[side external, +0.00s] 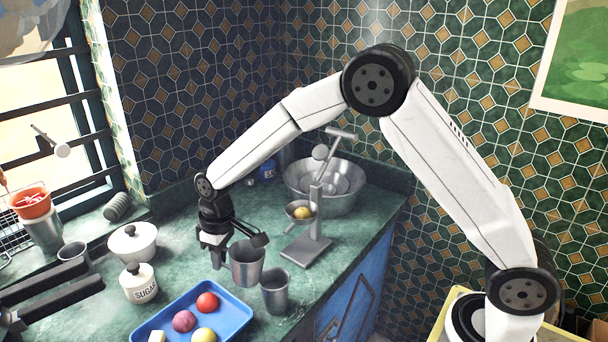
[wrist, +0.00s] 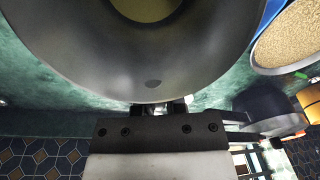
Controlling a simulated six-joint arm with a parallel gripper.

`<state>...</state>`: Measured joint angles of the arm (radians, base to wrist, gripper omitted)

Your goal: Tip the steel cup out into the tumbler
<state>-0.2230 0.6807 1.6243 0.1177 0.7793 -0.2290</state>
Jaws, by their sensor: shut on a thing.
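The grey steel cup (side external: 247,270) is in my gripper (side external: 238,246), which is shut on its upper side. It looks about upright, with its mouth up. In the wrist view the large grey round shape (wrist: 150,75) of the cup fills the top, in front of my gripper (wrist: 160,108); its contents cannot be made out. The tumbler (side external: 275,295), a grey metallic vessel, stands upright on the counter at the lower right of the cup. The cup overlaps its left side closely in the picture; I cannot tell whether they touch.
A blue tray (side external: 240,318) with several coloured balls lies in front. A balance stand (side external: 308,250) and steel bowl (side external: 345,195) stand behind right. The sugar jar (side external: 138,285) and white lidded pot (side external: 132,243) are left. A vessel of tan grains (wrist: 290,40) shows in the wrist view.

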